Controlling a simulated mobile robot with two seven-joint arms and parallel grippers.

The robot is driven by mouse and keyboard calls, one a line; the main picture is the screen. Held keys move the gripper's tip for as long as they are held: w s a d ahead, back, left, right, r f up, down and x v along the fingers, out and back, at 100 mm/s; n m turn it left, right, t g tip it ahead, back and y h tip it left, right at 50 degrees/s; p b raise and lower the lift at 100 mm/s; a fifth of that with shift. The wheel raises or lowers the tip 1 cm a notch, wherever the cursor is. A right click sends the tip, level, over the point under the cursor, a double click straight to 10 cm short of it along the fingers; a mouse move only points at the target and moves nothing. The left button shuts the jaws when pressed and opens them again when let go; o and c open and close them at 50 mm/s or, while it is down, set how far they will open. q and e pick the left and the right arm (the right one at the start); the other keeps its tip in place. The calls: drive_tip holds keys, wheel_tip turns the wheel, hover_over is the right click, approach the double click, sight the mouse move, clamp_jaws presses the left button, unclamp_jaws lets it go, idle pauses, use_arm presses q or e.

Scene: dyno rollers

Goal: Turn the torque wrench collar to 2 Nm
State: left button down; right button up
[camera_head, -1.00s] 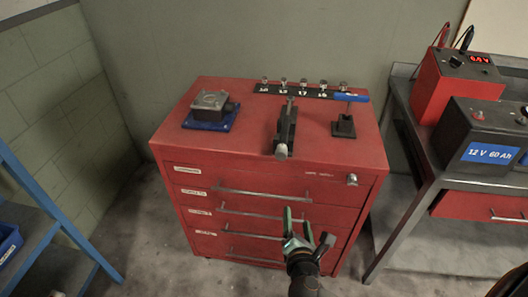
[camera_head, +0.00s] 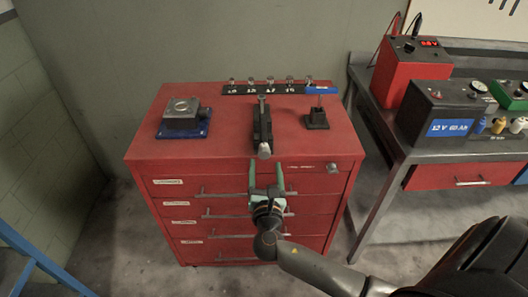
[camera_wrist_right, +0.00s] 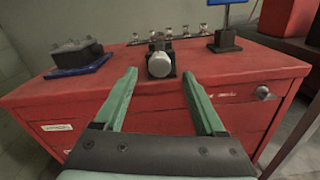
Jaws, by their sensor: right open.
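The torque wrench (camera_head: 262,122) lies in a dark holder on top of the red cabinet, pointing toward me. Its silver round collar end (camera_head: 265,150) sticks out at the cabinet's front edge. The collar also shows end-on in the right wrist view (camera_wrist_right: 160,64), between and beyond the fingertips. My right gripper (camera_head: 267,168) is open and empty, its green fingers pointing at the collar from just in front of the cabinet. The fingers (camera_wrist_right: 162,88) appear apart from the collar. Any scale marks on the wrench are too small to read. My left gripper is not in view.
On the red cabinet (camera_head: 215,145) stand a grey device on a blue base (camera_head: 183,118), a socket rail (camera_head: 262,89) behind, and a blue-handled tool in a black stand (camera_head: 317,119). A bench with a battery (camera_head: 440,112) and red power unit (camera_head: 408,70) stands right.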

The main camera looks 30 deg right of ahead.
sight(264, 155)
drive_tip(key=x, duration=0.6)
drive_tip(key=shift+w, duration=0.1)
drive_tip(key=shift+c, duration=0.2)
clamp_jaws()
